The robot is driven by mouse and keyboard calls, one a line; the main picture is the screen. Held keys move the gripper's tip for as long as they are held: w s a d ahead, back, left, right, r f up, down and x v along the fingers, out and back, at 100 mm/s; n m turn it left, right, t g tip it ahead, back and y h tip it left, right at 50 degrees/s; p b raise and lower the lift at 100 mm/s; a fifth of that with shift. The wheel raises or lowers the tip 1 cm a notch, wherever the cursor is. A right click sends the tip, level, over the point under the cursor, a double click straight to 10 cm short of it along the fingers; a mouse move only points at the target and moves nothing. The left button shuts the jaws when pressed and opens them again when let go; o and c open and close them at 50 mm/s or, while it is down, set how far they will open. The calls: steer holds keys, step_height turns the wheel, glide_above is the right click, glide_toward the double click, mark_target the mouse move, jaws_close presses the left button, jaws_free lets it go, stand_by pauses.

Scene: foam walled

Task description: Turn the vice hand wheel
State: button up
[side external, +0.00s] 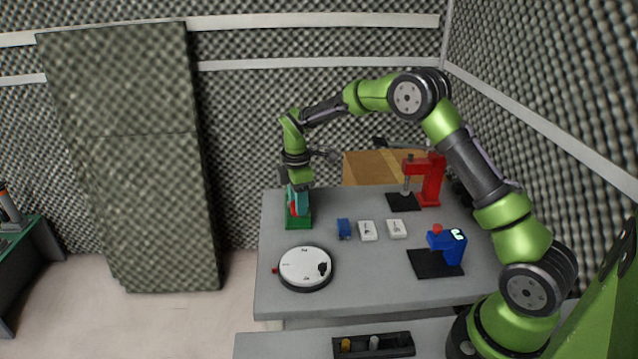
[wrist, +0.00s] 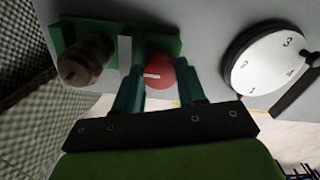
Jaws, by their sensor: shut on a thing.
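The vice has a green base (side external: 299,222) standing at the back left corner of the grey table. Its red round hand wheel (wrist: 160,72), with a white mark on its face, shows in the wrist view. My gripper (wrist: 161,84) points down at the vice, its two teal fingers on either side of the red wheel, shut on it. In the side view my gripper (side external: 299,200) hides much of the vice. In the wrist view a brown cylinder (wrist: 86,60) and a pale upright plate (wrist: 125,50) stand on the vice's green base (wrist: 165,44), left of the wheel.
A white numbered dial (side external: 304,266) sits in front of the vice. A blue block (side external: 344,229) and two white switch-like pieces (side external: 368,231) lie to its right. A red press (side external: 431,180) and a blue device (side external: 449,246) stand farther right. A black tray (side external: 373,345) lies in front.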

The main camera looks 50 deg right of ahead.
steer(key=shift+m, duration=0.4)
steer(key=shift+c, duration=0.4)
steer(key=shift+m, duration=1)
steer(key=m, duration=0.4)
steer(key=shift+m, duration=0.3)
steer(key=m, duration=0.3)
steer(key=shift+m, duration=0.3)
steer(key=m, duration=0.4)
steer(key=shift+m, duration=0.3)
steer(key=m, duration=0.4)
steer(key=shift+m, duration=2.4)
